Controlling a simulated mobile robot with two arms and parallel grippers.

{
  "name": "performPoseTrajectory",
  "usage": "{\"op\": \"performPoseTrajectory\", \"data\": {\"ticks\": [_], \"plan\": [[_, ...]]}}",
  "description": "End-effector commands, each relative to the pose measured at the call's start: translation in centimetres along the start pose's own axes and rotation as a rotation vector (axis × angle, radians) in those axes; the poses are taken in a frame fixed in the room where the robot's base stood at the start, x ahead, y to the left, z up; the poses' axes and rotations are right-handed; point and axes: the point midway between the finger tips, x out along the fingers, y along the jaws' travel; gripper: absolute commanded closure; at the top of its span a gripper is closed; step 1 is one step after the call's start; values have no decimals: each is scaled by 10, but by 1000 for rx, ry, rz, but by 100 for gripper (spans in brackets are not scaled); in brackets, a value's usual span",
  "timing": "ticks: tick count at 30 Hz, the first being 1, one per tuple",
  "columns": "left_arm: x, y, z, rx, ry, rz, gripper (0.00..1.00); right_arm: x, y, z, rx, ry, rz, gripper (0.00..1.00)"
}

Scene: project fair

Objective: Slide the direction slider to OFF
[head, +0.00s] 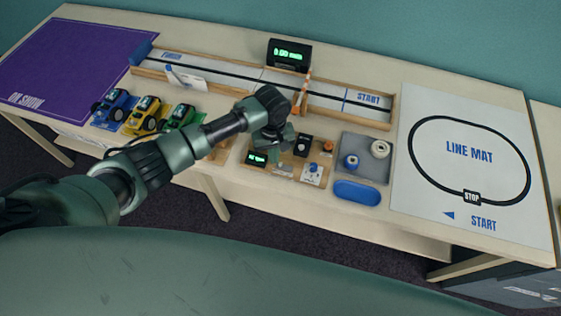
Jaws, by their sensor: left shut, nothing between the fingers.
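A wooden control board (284,172) lies near the front edge of the table, in the middle of the head view. It carries a small green display (256,158), a black module with a pale top (304,145), an orange part (327,146) and a white module with a blue part (312,173). I cannot tell which part is the direction slider; it is too small or hidden behind my gripper. My left gripper (277,146) points down over the back left of the board, shut and empty. Whether it touches the board is unclear. My right gripper is out of view.
A grey tray (374,177) with a white roll and a blue item sits right of the board, with a blue case (357,191) before it. Toy cars (145,115) stand left. A walled track (325,97) runs behind. A line mat (430,205) lies right.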

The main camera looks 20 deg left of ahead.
Motion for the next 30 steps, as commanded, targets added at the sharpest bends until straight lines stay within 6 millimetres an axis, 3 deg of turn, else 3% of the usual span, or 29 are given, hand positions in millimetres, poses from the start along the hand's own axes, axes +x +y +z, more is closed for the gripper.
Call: {"op": "performPoseTrajectory", "data": {"ticks": [18,30], "plan": [[20,0,0,-1,0,0,100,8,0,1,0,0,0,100],[17,0,0,0,-1,0,100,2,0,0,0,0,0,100]]}}
